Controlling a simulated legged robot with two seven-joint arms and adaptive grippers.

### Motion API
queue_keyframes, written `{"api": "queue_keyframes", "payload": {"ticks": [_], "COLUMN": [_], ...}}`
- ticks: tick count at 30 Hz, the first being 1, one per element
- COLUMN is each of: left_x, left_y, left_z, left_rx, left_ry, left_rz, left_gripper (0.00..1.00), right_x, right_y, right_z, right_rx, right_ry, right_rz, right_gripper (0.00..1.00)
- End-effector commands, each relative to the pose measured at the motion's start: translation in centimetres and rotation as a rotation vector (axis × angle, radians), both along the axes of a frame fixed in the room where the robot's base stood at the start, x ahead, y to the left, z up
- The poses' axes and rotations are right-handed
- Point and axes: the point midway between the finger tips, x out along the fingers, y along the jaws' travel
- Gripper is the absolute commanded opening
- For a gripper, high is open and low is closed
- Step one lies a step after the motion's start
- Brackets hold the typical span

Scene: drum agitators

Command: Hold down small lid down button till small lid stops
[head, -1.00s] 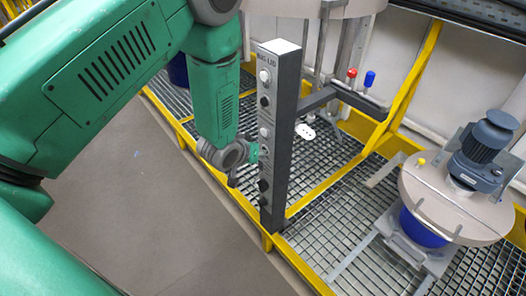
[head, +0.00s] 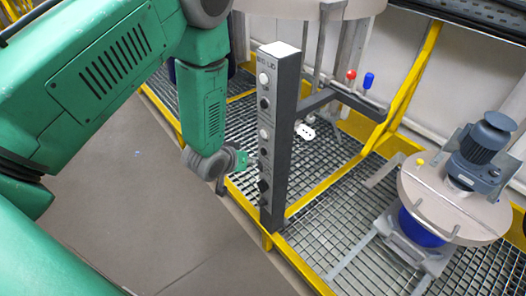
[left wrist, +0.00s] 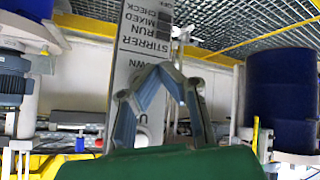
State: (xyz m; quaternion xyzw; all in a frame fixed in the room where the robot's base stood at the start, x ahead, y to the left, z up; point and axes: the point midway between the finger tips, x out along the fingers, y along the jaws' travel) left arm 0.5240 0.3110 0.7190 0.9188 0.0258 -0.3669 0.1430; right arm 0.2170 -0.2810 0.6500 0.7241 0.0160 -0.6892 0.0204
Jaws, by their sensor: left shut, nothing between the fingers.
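The control post (head: 283,135) stands upright, with "BIG LID" at its top and a column of white and black buttons on its face. In the left wrist view the panel (left wrist: 140,42) appears upside down, with "STIRRER", "DOWN" and a partly covered "U". The fingers hide the button there. My left gripper (head: 240,166) is just left of the lower half of the panel, apparently a little apart from it. In the left wrist view my left gripper (left wrist: 166,70) is shut and empty, fingertips together. A round beige lid (head: 450,200) with a motor sits over a blue drum (head: 424,228). My right gripper is not in view.
A yellow frame (head: 262,238) edges the metal grating around the post. A larger beige lid (head: 305,9) is at the top. The grey floor (head: 150,200) is clear.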

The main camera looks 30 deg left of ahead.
Motion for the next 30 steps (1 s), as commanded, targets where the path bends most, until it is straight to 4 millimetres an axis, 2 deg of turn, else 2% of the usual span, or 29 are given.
{"api": "queue_keyframes", "payload": {"ticks": [10, 26, 29, 30], "left_x": [-2.8, -3.0, -4.0, -5.1], "left_y": [1.2, 1.2, 1.0, 0.8], "left_z": [0.1, 0.0, -0.5, -1.1], "left_rx": [0.000, 0.001, 0.010, 0.020], "left_ry": [0.001, 0.000, 0.029, 0.060], "left_rz": [0.003, 0.001, -0.006, -0.013], "left_gripper": [0.00, 0.00, 0.00, 0.00], "right_x": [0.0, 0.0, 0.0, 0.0], "right_y": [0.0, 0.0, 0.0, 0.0], "right_z": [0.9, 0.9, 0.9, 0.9], "right_rx": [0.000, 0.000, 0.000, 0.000], "right_ry": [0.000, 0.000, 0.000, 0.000], "right_rz": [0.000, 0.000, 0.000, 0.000], "right_gripper": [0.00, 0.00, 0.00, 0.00]}}
